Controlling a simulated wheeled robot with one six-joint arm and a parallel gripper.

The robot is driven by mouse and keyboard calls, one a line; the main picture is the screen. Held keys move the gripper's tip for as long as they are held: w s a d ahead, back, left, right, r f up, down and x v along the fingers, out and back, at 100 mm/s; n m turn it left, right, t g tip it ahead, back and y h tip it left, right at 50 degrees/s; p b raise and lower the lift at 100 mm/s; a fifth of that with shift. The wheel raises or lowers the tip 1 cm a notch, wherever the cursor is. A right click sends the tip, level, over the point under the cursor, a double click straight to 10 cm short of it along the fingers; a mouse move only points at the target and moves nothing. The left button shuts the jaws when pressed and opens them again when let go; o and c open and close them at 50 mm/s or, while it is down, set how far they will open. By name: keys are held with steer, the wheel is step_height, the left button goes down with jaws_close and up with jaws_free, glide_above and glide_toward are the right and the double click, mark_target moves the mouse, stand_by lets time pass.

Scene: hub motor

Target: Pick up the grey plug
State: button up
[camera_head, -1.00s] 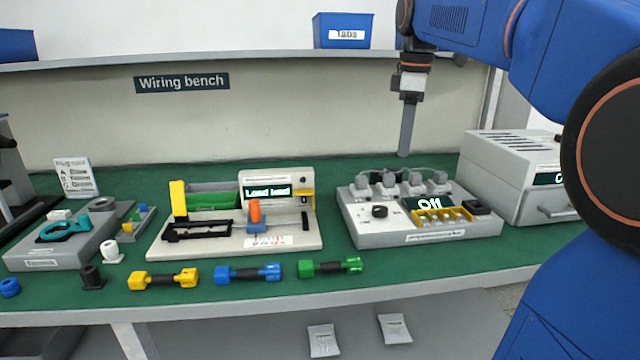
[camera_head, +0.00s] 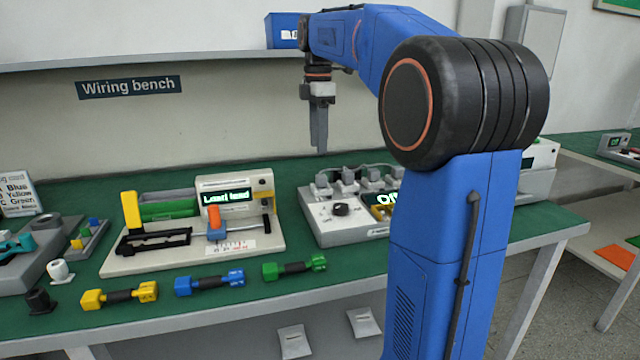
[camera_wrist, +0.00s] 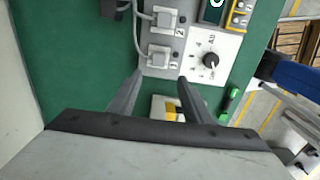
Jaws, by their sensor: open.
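Several grey plugs with cables stand in a row at the back of a light grey tester box. In the head view they include a leftmost plug (camera_head: 322,184) and one beside it (camera_head: 347,181). My gripper (camera_head: 319,148) hangs pointing down above the leftmost plug, empty. In the wrist view my open fingers (camera_wrist: 158,82) show apart, with the nearest plug (camera_wrist: 158,55) just beyond the tips, roughly between them. Another plug (camera_wrist: 165,19) sits farther on. I cannot tell which plug is meant. My arm hides the right part of the box.
The tester box (camera_head: 350,234) has a black knob (camera_wrist: 210,60). To its left stands a lit display fixture (camera_head: 235,205). Yellow (camera_head: 118,295), blue (camera_head: 209,282) and green (camera_head: 294,268) handled tools lie along the front. A shelf edge (camera_head: 150,66) runs behind.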

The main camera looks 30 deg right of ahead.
glide_above(321, 175)
steer(key=a, duration=0.1)
steer(key=f, duration=0.4)
steer(key=shift+s+f, duration=0.1)
steer(key=shift+s, duration=0.2)
steer(key=f, duration=0.2)
steer(key=d+f, duration=0.1)
steer(key=f, duration=0.1)
steer(key=shift+w+f, duration=0.15)
steer(key=shift+f, duration=0.55)
steer(key=shift+c, duration=0.6)
steer(key=c, duration=1)
